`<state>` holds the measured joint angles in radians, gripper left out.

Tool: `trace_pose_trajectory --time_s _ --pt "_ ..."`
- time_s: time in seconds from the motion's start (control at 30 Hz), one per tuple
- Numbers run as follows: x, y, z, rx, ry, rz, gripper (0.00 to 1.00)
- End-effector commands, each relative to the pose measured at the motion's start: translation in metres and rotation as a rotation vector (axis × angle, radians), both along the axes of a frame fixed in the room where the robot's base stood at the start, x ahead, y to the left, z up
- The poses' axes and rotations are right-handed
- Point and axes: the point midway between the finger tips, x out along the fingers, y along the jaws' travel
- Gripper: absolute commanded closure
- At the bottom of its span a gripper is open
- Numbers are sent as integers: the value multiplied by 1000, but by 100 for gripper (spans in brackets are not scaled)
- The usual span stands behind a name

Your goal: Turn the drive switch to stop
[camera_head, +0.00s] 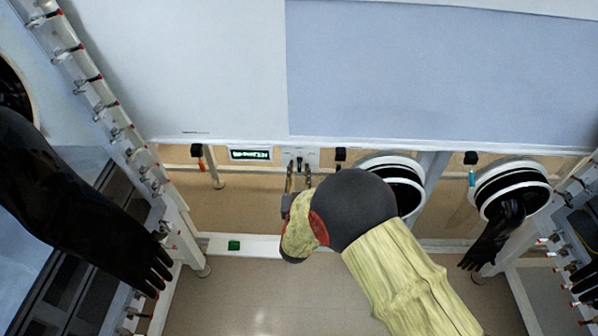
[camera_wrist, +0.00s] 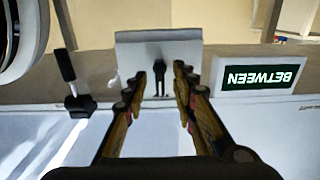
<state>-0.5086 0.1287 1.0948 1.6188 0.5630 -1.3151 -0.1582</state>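The drive switch (camera_wrist: 159,68) is a small black knob on a pale plate (camera_wrist: 158,45), straight ahead in the wrist view. Its plate also shows in the head view (camera_head: 300,157), above my fingers. My gripper (camera_wrist: 159,90) has its two fingers apart, one on each side of the knob, with a gap visible on both sides. I cannot tell how far the fingertips reach past the knob. In the head view my gripper (camera_head: 298,178) points up at the plate. A small display (camera_wrist: 261,77) beside the switch reads BETWEEN, upside down in the wrist view.
A black-handled lever (camera_wrist: 72,85) stands on the other side of the switch. Round white-rimmed glove ports (camera_head: 398,180) and hanging black gloves (camera_head: 75,210) are nearby. Side rails with red-tipped valves (camera_head: 90,80) line the left. A green block (camera_head: 234,245) sits on a low white beam.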

Motion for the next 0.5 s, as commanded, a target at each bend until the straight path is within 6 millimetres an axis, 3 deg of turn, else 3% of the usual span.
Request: trace_pose_trajectory --time_s 0.23,0.5 --pt "-15 1 1 1 -1 1 73" --pt "-69 4 0 -1 1 3 73"
